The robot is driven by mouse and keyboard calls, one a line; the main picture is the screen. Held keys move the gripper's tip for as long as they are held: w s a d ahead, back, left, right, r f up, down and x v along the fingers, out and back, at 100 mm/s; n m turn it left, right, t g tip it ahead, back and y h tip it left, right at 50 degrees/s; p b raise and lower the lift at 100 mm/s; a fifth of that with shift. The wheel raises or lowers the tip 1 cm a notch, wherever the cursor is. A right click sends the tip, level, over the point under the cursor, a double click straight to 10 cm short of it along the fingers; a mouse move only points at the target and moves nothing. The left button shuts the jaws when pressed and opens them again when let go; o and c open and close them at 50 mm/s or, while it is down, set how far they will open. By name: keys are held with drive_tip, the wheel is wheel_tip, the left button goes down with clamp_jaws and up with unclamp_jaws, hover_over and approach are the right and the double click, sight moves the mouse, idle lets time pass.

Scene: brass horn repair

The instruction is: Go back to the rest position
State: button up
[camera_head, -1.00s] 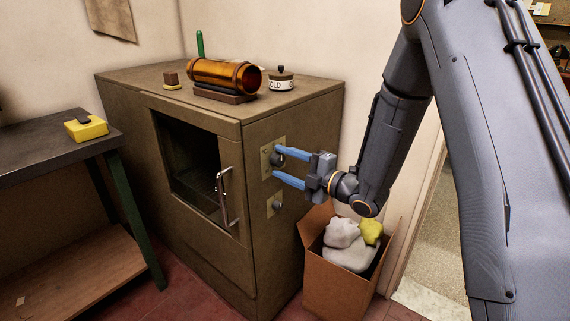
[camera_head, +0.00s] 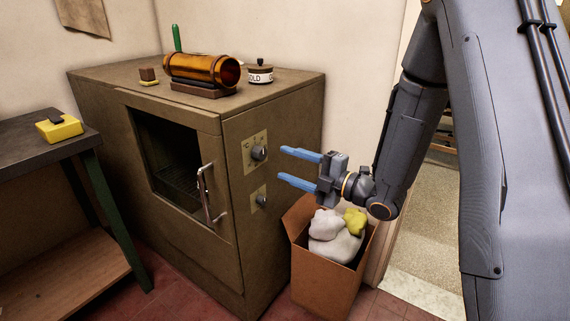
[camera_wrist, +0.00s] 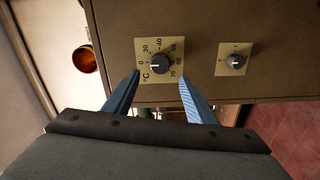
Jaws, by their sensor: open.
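My gripper (camera_head: 299,168) is open and empty, its two blue fingers apart in the air to the right of the oven cabinet (camera_head: 235,290). The fingers point left at the cabinet's side panel. The upper temperature dial (camera_head: 259,153) is clear of the fingers in the head view. In the wrist view, this dial (camera_wrist: 160,63) shows beyond and between the fingertips (camera_wrist: 158,80), with its °C scale around it. The smaller lower knob (camera_head: 262,200) also shows in the wrist view (camera_wrist: 236,62).
An open cardboard box (camera_head: 322,290) with white and yellow lumps stands below my gripper. An amber cylinder (camera_head: 202,68) and a labelled jar (camera_head: 260,73) sit on the cabinet. A workbench (camera_head: 40,140) with a yellow block (camera_head: 59,128) stands at left.

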drive_tip(key=shift+w, duration=0.1)
drive_tip(key=s+d+f+m+g+h+p, duration=0.1)
drive_tip(key=s+d+m+g+h+p, duration=0.1)
drive_tip(key=d+m+h, duration=0.55)
drive_tip(key=s+d+f+m+g+h+p, duration=0.1)
drive_tip(key=s+d+m+h+p, duration=0.15)
drive_tip(key=d+m+h, duration=0.45)
drive_tip(key=s+r+m+g+p, duration=0.2)
drive_tip(key=s+m+g, duration=0.6)
drive_tip(key=s, duration=1.5)
drive_tip(key=a+r+m, duration=0.1)
drive_tip(key=m, duration=0.3)
drive_tip(key=shift+p, duration=0.3)
drive_tip(key=shift+s+r, duration=0.1)
